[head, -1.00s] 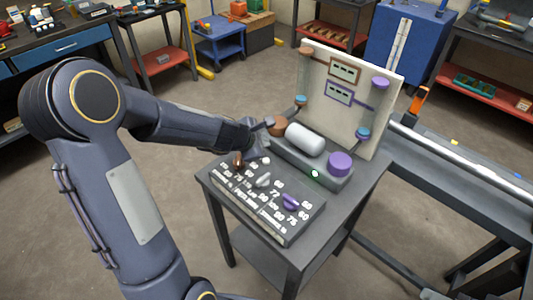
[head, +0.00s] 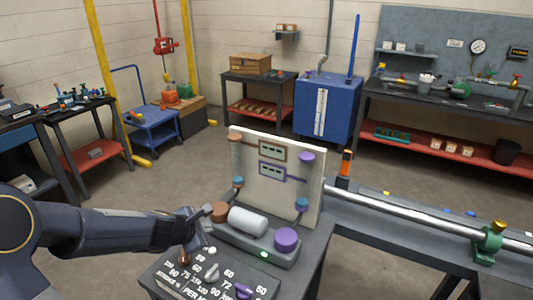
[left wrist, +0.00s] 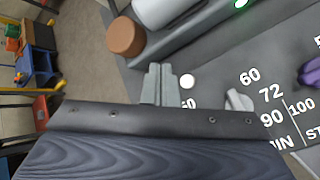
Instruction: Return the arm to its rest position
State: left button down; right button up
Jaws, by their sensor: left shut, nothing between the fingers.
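My left gripper (head: 203,212) reaches in from the left over the small dark table. It is shut and empty; its closed fingers (left wrist: 161,84) show in the left wrist view. The fingertips are beside the brown round cap (head: 220,212) at the left end of a grey unit with a white cylinder (head: 247,221) and a purple cap (head: 286,239). In front is a sloped panel (head: 168,277) with white numbers and knobs, cut off by the bottom edge. The purple knob (left wrist: 311,72) shows in the left wrist view. My right gripper is not in view.
A pale upright board (head: 238,155) with brown and purple markings stands behind the unit. A long bench with a metal pipe (head: 410,212) is at the right. A blue cabinet (head: 328,112) and a workbench stand farther back. Open floor lies between.

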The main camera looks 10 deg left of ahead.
pick_arm(q)
jog(key=s+d+r+m+h, duration=0.3)
jog(key=s+d+r+m, duration=0.3)
jog(key=s+r+m, duration=0.45)
jog(key=s+f+m+g+y, duration=0.1)
jog(key=s+f+m+g, duration=0.1)
jog(key=s+m, duration=1)
jog(key=s+g, duration=0.1)
jog(key=s, duration=0.6)
jog(key=shift+f, duration=0.3)
jog(key=shift+a, duration=0.1)
dwell(4.7)
